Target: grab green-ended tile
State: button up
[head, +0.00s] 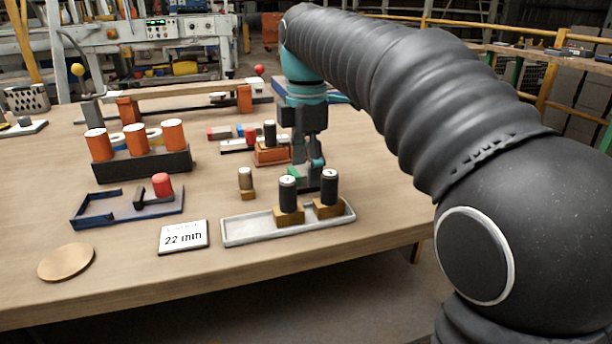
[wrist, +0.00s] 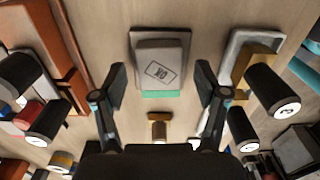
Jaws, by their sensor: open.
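The green-ended tile (wrist: 162,70) is a grey block with a dark printed mark on top and a green end facing my gripper. It lies on a slightly larger, darker grey piece on the table. In the head view only its green end (head: 294,174) shows clearly; my gripper hides much of the rest. My gripper (wrist: 160,80) is open, with one finger on each side of the tile and visible gaps between. In the head view my gripper (head: 309,163) points down, low over the table behind the pale tray. I cannot tell its exact height over the tile.
A pale tray (head: 240,230) with two black cylinders on wooden blocks stands close in front. A small tan cylinder (head: 245,178) on a block stands to the left. An orange box (head: 270,155) with a black cylinder is behind left.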

jog(key=c, duration=1.3)
jog(key=shift+o, duration=0.2)
jog(key=shift+r, duration=0.1)
